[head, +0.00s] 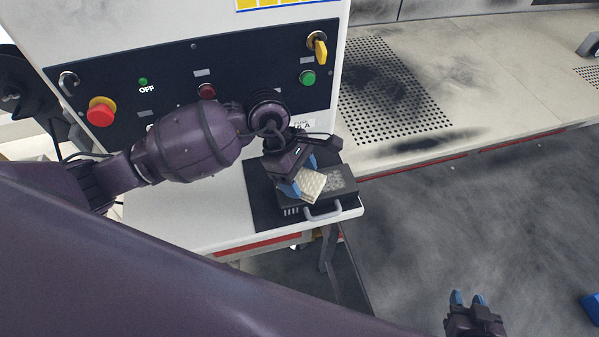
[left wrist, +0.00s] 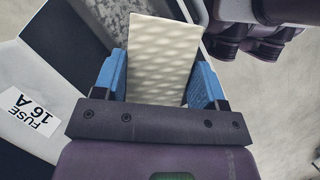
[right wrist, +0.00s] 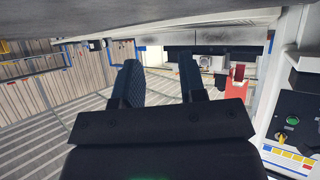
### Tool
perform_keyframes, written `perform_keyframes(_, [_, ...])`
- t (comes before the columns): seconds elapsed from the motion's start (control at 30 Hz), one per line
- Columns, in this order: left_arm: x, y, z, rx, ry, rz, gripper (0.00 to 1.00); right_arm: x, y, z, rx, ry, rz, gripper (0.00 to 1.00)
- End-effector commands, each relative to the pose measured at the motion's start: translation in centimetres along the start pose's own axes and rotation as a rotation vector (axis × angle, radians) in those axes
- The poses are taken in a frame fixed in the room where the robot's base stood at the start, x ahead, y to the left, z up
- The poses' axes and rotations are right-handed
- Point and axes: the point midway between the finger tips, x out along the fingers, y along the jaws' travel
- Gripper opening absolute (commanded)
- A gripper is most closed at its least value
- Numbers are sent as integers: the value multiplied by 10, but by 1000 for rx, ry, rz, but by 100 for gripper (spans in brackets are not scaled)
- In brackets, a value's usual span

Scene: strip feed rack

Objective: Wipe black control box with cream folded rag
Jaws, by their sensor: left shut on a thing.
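The black control box (head: 336,204) lies on a dark mat (head: 264,206) on the white ledge in front of the panel, with a grey handle at its front. The cream folded rag (head: 312,186) is between the blue fingertips of my left gripper (head: 300,184), over the left part of the box. In the head view it seems to touch the box top, but contact is hard to tell. The rag (left wrist: 162,58) fills the space between the fingers in the left wrist view. My right gripper (head: 468,299) is low at the right, its fingers apart and empty (right wrist: 160,82).
A dark control panel (head: 180,75) with a red stop button (head: 101,111), green buttons and a yellow switch (head: 319,48) stands behind. A bench with a perforated plate (head: 390,90) runs to the right. A blue object (head: 592,307) lies at the right edge. The grey floor between is open.

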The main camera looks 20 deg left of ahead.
Motion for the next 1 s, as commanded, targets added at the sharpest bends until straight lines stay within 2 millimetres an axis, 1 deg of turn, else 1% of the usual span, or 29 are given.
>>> perform_keyframes(0.37, [-1,0,0,0,0,1,46,-6,1,10,3,-20,3,38])
perform_keyframes(0.6, [2,0,-1,0,0,0,46,-4,1,15,3,-27,3,38])
perform_keyframes(1.0, [7,0,-3,0,0,0,46,3,-1,13,1,-13,0,38])
